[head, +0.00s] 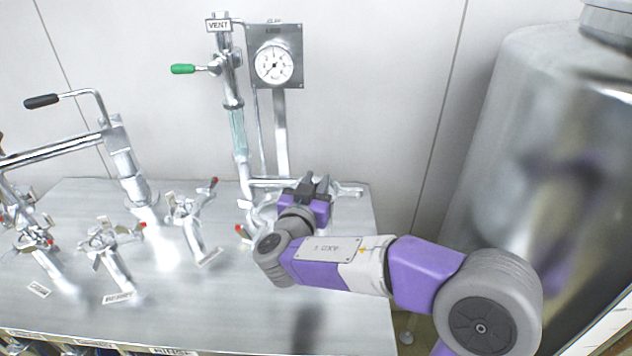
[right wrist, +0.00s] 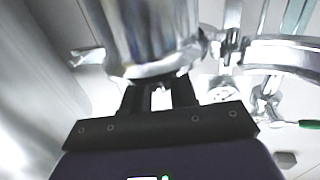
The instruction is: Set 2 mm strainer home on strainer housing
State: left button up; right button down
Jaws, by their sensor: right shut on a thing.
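My right gripper (head: 315,186) is over the right part of the steel bench, among the chrome pipework below the gauge. In the right wrist view, its dark fingers (right wrist: 160,96) are close together on a small bright metal part (right wrist: 161,98). A large chrome cylinder (right wrist: 150,35) fills the view just beyond the fingers. I cannot tell whether it is the strainer or the strainer housing, or whether it is joined to the held part. In the head view the gripper and arm hide most of this spot. My left gripper is not in view.
The steel bench (head: 200,290) carries several small valves with red-tipped handles. A vent pipe with a green handle (head: 183,69) and a pressure gauge (head: 274,65) stand behind the gripper. A large steel tank (head: 530,110) stands at the right. The bench's front middle is clear.

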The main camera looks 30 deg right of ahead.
jog(key=c, duration=0.8)
grip_release()
jog(key=shift+f, duration=0.1)
jog(key=v, duration=0.7)
jog(key=shift+s+a, duration=0.25)
